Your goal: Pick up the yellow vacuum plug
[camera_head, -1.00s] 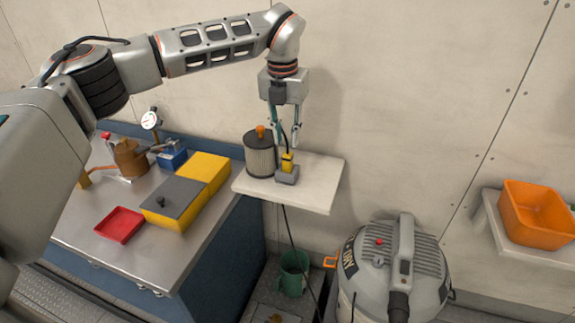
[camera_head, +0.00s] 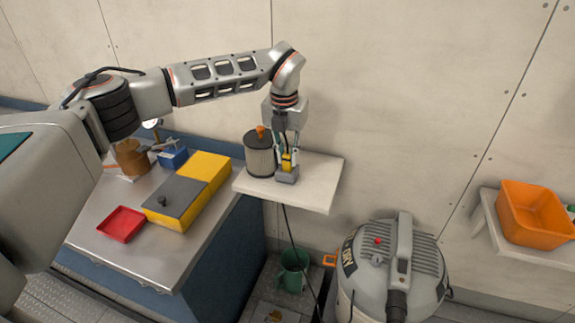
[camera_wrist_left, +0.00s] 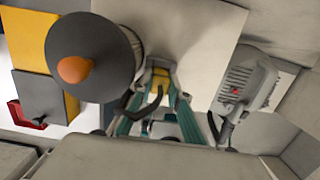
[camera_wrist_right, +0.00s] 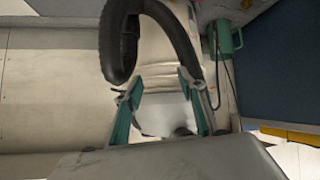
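The yellow vacuum plug (camera_head: 287,162) stands upright in a grey holder (camera_head: 287,176) on the white wall shelf (camera_head: 315,187). My left gripper (camera_head: 285,156) points straight down over it, with its fingers on either side of the plug. In the left wrist view the plug (camera_wrist_left: 160,72) shows between the open teal fingertips (camera_wrist_left: 152,102); I cannot tell whether they touch it. A dark cord hangs from the plug area below the shelf. My right gripper (camera_wrist_right: 160,92) is open and empty in the right wrist view, with a black hose near it.
A canister filter with an orange knob (camera_head: 260,155) stands close left of the plug. The grey vacuum (camera_head: 392,270) is below right. An orange bin (camera_head: 533,215) sits on another shelf. A red tray (camera_head: 121,224) and yellow-grey box (camera_head: 175,203) lie on the bench.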

